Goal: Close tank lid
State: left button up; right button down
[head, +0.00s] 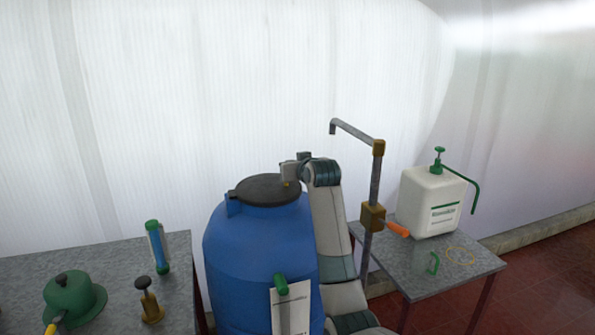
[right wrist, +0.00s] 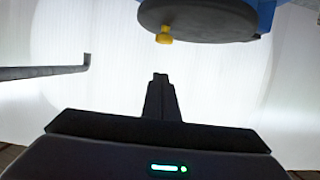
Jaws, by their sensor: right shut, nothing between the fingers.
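The blue tank (head: 262,250) stands at the centre of the head view. Its round dark lid (head: 262,190) lies flat or nearly flat over the top; I cannot tell if it is fully seated. A blue bracket (head: 232,206) is at its left edge. In the right wrist view the lid (right wrist: 205,18) is at the top, with a small yellow knob (right wrist: 164,36) at its edge. My right gripper (head: 287,173) is at the lid's right edge in the head view. Its fingers (right wrist: 160,78) are shut and empty, apart from the knob. My left gripper is out of view.
A grey pipe with an orange-handled valve (head: 372,217) stands right of the tank. A white sprayer canister (head: 432,200) stands on the right table (head: 400,268). The left table (head: 110,262) holds a green lidded object (head: 75,297), a brass-based plunger and a green-blue cylinder.

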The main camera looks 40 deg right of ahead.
jog(key=shift+b+v, duration=0.85)
jog(key=shift+v, duration=1.95)
